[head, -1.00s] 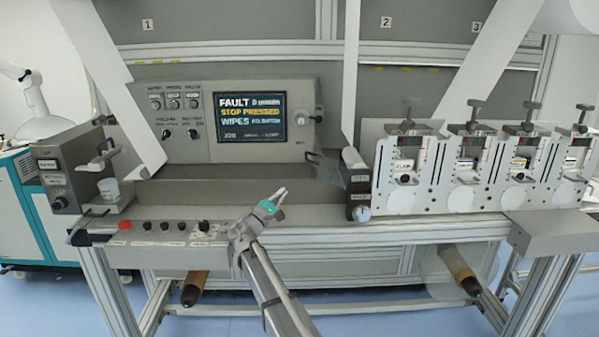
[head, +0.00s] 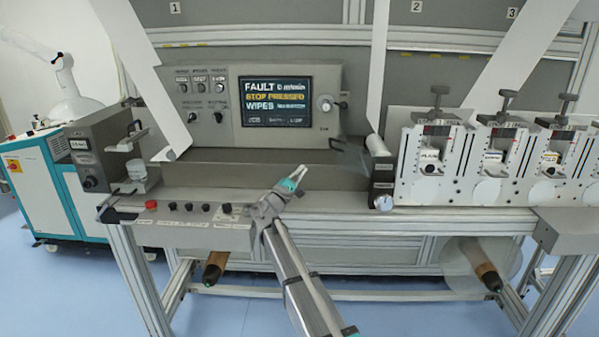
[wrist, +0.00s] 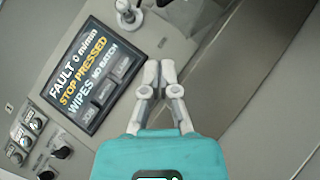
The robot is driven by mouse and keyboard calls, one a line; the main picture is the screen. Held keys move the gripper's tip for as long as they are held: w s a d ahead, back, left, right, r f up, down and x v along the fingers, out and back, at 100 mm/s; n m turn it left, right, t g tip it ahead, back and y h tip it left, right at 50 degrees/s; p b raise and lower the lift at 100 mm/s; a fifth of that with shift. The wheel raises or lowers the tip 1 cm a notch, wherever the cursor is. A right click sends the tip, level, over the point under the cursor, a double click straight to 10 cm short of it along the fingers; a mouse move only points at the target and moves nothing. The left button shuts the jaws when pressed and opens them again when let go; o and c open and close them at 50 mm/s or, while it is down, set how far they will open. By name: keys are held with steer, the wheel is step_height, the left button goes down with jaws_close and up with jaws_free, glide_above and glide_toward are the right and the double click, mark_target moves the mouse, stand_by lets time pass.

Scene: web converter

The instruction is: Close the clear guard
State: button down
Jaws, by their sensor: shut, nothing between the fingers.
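My gripper (head: 294,178) is shut and empty, in front of the grey machine bed and below the screen. In the wrist view its closed fingertips (wrist: 160,66) point at the machine's front, touching nothing that I can make out. The clear guard is hard to tell. A faint see-through panel with a dark handle-like edge (head: 346,147) stands near the left end of the white stations, to the right of my gripper and apart from it. I cannot tell its full outline or its angle. In the wrist view I cannot make out the guard.
The control panel (head: 200,125) has a screen (head: 276,102) reading FAULT, STOP PRESSED. A red button (head: 151,205) sits on the front rail. White web strips hang down at left and centre. Several white stations with knobs stand at right. The bed between is clear.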

steer(key=w+d+r+p, duration=0.5)
steer(key=d, duration=0.2)
steer(key=shift+w+r, duration=0.15)
steer(key=shift+r, duration=0.25)
steer(key=shift+d, duration=0.1)
steer(key=shift+a+r+p, duration=0.2)
steer(key=shift+p, duration=0.25)
